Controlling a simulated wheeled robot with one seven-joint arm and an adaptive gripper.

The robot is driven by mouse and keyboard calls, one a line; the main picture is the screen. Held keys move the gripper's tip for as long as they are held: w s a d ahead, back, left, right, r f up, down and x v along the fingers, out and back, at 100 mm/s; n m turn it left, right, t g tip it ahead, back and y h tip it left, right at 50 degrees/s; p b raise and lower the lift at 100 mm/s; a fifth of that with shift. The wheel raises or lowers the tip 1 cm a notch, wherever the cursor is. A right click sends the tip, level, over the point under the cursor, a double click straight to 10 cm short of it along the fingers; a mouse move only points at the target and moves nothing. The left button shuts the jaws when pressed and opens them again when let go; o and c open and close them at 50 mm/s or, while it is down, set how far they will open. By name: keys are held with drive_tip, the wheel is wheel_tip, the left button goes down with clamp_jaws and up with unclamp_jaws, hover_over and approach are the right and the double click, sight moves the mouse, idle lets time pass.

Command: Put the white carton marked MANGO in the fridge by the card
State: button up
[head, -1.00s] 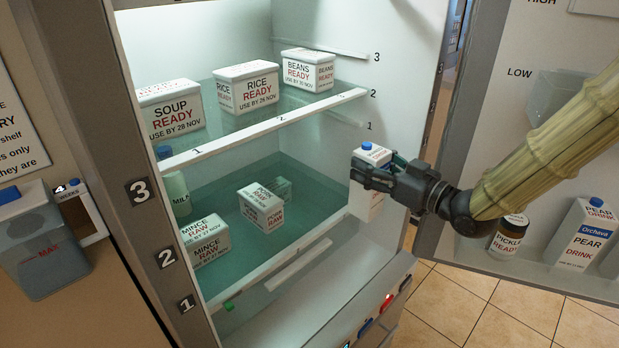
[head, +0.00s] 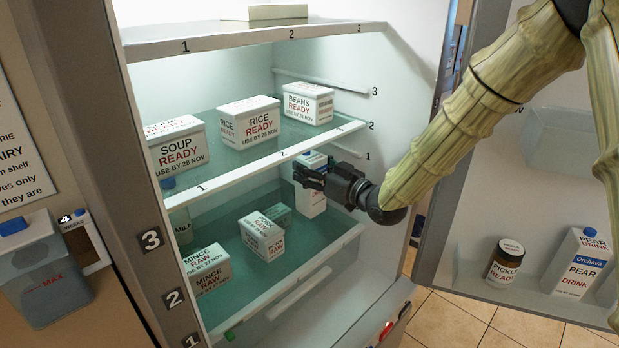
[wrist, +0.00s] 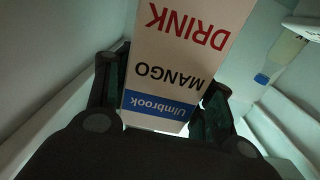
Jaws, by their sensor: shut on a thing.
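The white MANGO carton (head: 313,202) is upright inside the fridge, at the right end of the compartment under the middle shelf. My gripper (head: 312,178) is shut on it from the right. In the wrist view the carton (wrist: 188,60) shows DRINK, MANGO and a blue Ulmbrook band, with a finger at each side. I cannot tell whether its base touches the lower shelf (head: 290,290). The middle shelf (head: 240,172) hides part of its top. The card (head: 18,150) on the left wall is cut off; AIRY, "shelf" and "only" can be read.
MINCE RAW tubs (head: 207,270) and PORK RAW (head: 262,236) stand on the lower shelf, with a MILK bottle (head: 181,225) at left. SOUP (head: 176,145), RICE (head: 249,122) and BEANS (head: 308,103) tubs fill the middle shelf.

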drive_tip(key=shift+w+a+f+p, duration=0.1)
drive_tip(key=shift+f+p, duration=0.15)
drive_tip(key=shift+f, duration=0.6)
drive_tip(key=shift+w+a+f+p, duration=0.1)
drive_tip(key=shift+f+p, duration=0.15)
drive_tip(key=shift+f, duration=0.7)
drive_tip(key=o, duration=1.6)
drive_tip(key=shift+f, duration=0.1)
drive_tip(key=b+v, duration=0.2)
drive_tip(key=v, duration=1)
drive_tip(key=shift+r, duration=0.2)
